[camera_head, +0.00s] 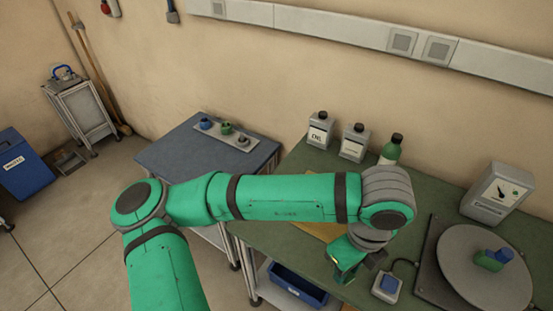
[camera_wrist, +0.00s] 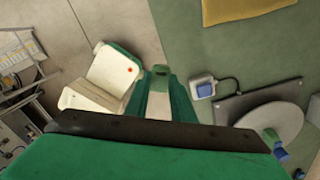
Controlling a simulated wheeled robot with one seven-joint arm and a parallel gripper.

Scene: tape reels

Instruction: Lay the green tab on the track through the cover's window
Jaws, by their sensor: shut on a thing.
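My gripper (camera_head: 346,270) points down over the front part of the green bench, left of the box with the blue button. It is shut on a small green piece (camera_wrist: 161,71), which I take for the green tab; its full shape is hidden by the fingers. A grey round disc (camera_head: 462,262) lies on a dark plate at the bench's right, with a green and a blue part (camera_head: 490,260) on it. The disc also shows in the wrist view (camera_wrist: 290,112). I cannot make out a cover window or a track.
A small box with a blue button (camera_head: 388,285) stands between my gripper and the disc. A blue-topped table (camera_head: 180,150) at left bears a tray (camera_head: 213,137) with several small parts.

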